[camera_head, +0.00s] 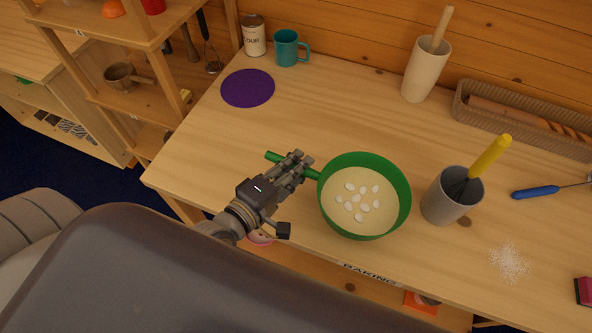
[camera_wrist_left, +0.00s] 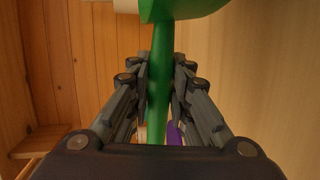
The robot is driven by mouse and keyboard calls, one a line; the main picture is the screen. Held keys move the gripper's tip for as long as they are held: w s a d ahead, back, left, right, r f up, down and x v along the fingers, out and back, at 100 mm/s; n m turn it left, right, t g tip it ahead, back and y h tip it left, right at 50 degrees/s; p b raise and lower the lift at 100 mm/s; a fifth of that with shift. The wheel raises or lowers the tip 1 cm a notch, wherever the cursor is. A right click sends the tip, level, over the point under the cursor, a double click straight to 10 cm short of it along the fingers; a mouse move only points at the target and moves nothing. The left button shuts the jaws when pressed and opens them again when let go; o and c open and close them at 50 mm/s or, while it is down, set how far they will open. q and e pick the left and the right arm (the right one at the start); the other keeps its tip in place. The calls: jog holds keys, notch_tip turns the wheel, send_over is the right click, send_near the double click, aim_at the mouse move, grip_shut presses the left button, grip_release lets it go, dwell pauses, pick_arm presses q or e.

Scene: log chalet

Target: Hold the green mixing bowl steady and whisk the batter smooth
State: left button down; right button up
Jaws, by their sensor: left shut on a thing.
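The green mixing bowl (camera_head: 404,195) stands on the table and holds pale batter (camera_head: 372,215) with several white lumps grouped in its middle. The bowl's green handle (camera_head: 275,157) points to the left. My left gripper (camera_head: 300,168) is shut on this handle, and its fingers also close around the handle (camera_wrist_left: 159,75) in the left wrist view. A whisk with a yellow handle (camera_head: 490,155) stands tilted in a grey cup (camera_head: 441,204) just right of the bowl. The whisk's lower end is partly hidden in the cup. My right gripper is not in view.
A purple round mat (camera_head: 247,88), a flour can (camera_head: 255,36) and a teal mug (camera_head: 287,48) are at the back left. A cream crock (camera_head: 425,70) and a woven tray (camera_head: 470,112) stand at the back. A blue-handled tool (camera_head: 536,192) and spilled white powder (camera_head: 509,262) lie at right.

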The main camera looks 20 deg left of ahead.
pick_arm(q)
jog(key=w+a+f, duration=0.1)
jog(key=w+a, duration=0.2)
jog(key=w, duration=0.5)
jog(key=shift+w+f, duration=0.2)
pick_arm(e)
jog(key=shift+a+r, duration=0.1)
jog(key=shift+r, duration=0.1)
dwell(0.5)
pick_arm(q)
jog(key=shift+f, duration=0.65)
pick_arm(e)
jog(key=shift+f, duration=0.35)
pick_arm(q)
jog(key=shift+f+b, duration=0.2)
jog(key=shift+b, duration=0.1)
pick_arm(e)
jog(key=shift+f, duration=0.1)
pick_arm(q)
jog(key=shift+f, duration=0.1)
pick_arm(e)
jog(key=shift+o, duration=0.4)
